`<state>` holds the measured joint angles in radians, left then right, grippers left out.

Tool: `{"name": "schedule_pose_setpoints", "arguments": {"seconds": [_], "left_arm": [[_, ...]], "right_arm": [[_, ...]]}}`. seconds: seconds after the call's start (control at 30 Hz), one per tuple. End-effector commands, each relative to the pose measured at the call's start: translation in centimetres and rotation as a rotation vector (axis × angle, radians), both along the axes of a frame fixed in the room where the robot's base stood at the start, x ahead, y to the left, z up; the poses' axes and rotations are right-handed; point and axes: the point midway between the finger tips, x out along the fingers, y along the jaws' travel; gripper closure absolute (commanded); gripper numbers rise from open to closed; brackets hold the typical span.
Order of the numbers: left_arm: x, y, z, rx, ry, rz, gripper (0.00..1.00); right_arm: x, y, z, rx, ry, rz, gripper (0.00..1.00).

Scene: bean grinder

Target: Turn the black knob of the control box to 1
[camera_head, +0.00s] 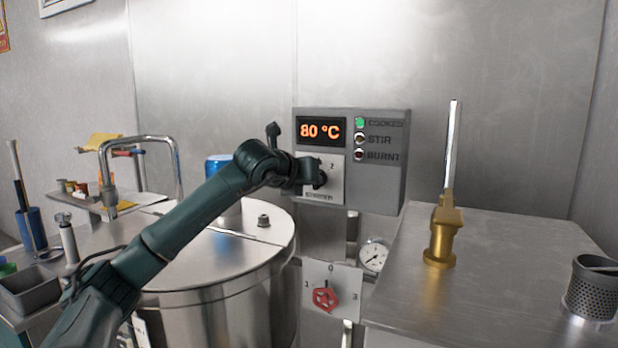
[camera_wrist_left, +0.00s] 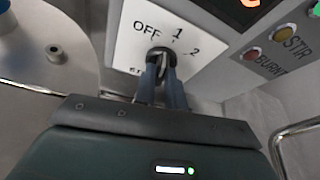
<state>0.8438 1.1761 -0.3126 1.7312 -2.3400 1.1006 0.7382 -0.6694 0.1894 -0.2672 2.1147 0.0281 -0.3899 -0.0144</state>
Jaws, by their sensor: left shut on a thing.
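The grey control box (camera_head: 385,187) hangs on the metal wall and its display reads 80 °C. A white dial plate (camera_head: 335,191) sits on its lower left front; OFF, 1 and 2 are readable on it in the left wrist view (camera_wrist_left: 130,35). The black knob (camera_wrist_left: 160,52) is at the plate's middle, below the 1; its exact pointing direction is hard to tell. My left gripper (camera_wrist_left: 161,70) is shut on the knob, one finger on each side. In the head view my left gripper (camera_head: 312,177) partly covers the plate. My right gripper is not in view.
A large steel vessel (camera_head: 215,275) stands below my left arm. Under the box are a red valve knob (camera_head: 324,299) and a round gauge (camera_head: 373,257). A brass fitting with a lever (camera_head: 440,240) stands on the metal counter (camera_head: 500,265) at right, beside a perforated cup (camera_head: 592,288).

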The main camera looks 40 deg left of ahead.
Motion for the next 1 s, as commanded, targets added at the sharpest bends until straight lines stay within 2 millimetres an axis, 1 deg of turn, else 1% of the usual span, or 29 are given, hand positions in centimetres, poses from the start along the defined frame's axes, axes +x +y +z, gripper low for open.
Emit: {"name": "schedule_pose_setpoints", "arguments": {"seconds": [0.2,0.4,0.93,0.97,1.0], "left_arm": [[0.03,-0.15,0.05,0.122,0.039,0.0,1.0],[0.06,-0.23,0.04,0.186,0.059,-0.001,1.0],[0.07,-0.23,-0.01,0.211,0.067,-0.001,1.0],[0.07,-0.23,0.0,0.211,0.067,-0.001,0.87],[0.07,-0.23,-0.01,0.211,0.067,-0.001,0.84]], "right_arm": [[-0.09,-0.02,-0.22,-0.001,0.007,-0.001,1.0],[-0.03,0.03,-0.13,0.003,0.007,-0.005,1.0],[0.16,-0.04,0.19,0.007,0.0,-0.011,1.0],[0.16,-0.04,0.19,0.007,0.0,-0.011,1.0],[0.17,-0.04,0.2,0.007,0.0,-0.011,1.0]]}}
